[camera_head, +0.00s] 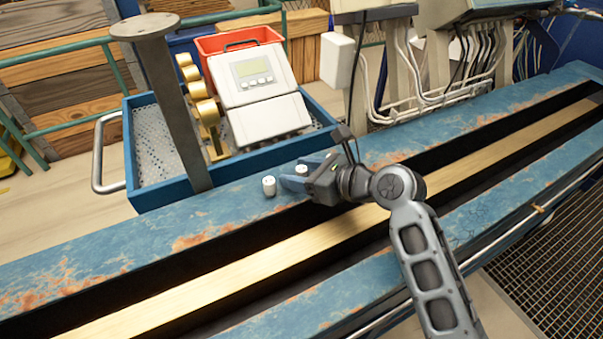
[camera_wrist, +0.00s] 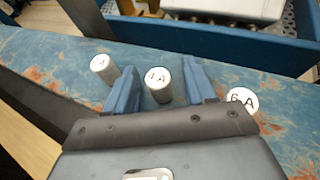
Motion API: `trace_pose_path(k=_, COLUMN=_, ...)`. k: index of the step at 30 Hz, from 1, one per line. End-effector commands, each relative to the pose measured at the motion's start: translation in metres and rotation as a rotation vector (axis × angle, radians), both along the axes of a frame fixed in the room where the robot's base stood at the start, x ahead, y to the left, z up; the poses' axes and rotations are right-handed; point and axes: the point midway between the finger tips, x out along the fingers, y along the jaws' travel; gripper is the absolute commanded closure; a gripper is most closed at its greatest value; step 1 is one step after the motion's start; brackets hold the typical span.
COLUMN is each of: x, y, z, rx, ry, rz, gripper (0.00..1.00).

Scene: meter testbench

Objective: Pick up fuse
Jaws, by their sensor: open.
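Several small white cylindrical fuses stand on the worn blue bench. The fuse marked "1 A" (camera_wrist: 158,85) stands upright between the two blue fingers of my gripper (camera_wrist: 159,68) in the wrist view, with narrow gaps at both sides. In the head view, my gripper (camera_head: 297,173) is low over the bench, open around this fuse (camera_head: 301,170). A second fuse (camera_wrist: 103,68) stands outside the left finger; it also shows in the head view (camera_head: 269,187). A "6 A" fuse (camera_wrist: 242,99) is outside the right finger, partly hidden by my gripper.
A grey post (camera_head: 172,100) stands left. The bench (camera_head: 90,260) has a long slot with a wooden strip.

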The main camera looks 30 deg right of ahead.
Motion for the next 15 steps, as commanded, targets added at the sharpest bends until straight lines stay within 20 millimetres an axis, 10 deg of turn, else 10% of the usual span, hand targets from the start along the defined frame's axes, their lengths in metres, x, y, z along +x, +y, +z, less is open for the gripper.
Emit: trace_pose_path(k=15, x=-0.0005, y=-0.0004, z=0.0, rx=0.001, ry=0.0, rz=0.0, gripper=0.88)
